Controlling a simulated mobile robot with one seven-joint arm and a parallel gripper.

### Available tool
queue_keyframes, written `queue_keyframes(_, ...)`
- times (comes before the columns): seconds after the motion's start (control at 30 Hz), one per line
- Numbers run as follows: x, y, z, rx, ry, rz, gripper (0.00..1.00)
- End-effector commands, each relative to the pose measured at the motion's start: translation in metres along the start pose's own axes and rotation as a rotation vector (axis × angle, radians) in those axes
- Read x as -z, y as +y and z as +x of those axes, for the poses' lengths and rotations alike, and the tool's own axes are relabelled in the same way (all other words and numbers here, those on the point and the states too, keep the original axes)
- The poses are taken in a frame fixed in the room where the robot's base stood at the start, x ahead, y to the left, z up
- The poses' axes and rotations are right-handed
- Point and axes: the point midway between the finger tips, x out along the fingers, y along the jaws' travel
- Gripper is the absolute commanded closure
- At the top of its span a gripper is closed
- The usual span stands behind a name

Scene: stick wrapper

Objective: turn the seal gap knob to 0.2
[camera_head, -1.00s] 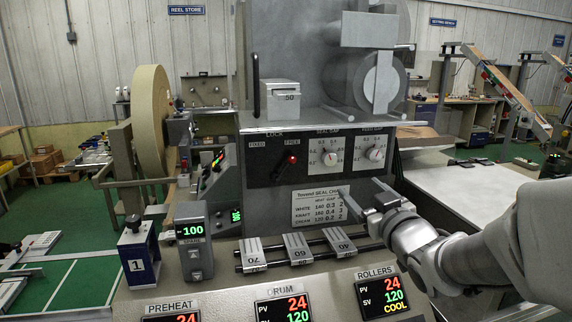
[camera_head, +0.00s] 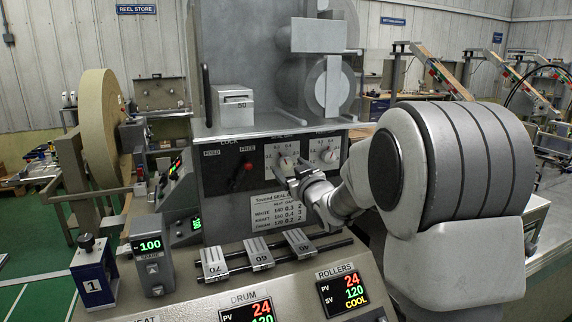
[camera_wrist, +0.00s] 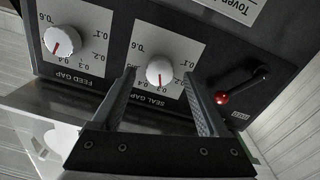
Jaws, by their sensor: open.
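The seal gap knob (camera_wrist: 160,72) is a round white dial with a red pointer line on a white scale plate. In the wrist view it sits between my two open fingers, with space on both sides. Its pointer points down in that picture, toward the middle of the scale; the exact reading is hard to tell. In the head view the knob (camera_head: 286,162) is partly above my gripper (camera_head: 284,178), which reaches toward the panel from the right. My gripper (camera_wrist: 160,78) is open and empty in the wrist view.
The similar feed gap knob (camera_wrist: 62,41) is left of the seal gap knob in the wrist view. The red-tipped lock lever (camera_wrist: 222,97) lies to the right, near one finger. A settings chart (camera_head: 275,213) is below the knobs in the head view.

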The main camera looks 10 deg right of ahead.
Motion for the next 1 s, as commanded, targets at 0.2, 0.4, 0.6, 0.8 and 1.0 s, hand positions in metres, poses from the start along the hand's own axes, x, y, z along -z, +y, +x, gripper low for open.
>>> queue_keyframes(0.2, 0.0, 0.0, 0.015, -0.001, 0.0, 0.001, 0.23)
queue_keyframes(0.4, 0.0, 0.0, 0.016, -0.001, 0.0, 0.0, 0.23)
queue_keyframes(0.6, 0.0, 0.0, 0.016, -0.001, 0.0, 0.0, 0.43)
queue_keyframes(0.8, 0.0, 0.0, 0.016, -0.001, 0.0, 0.0, 0.79)
queue_keyframes(1.0, 0.0, 0.0, 0.015, -0.001, 0.0, 0.0, 1.0)
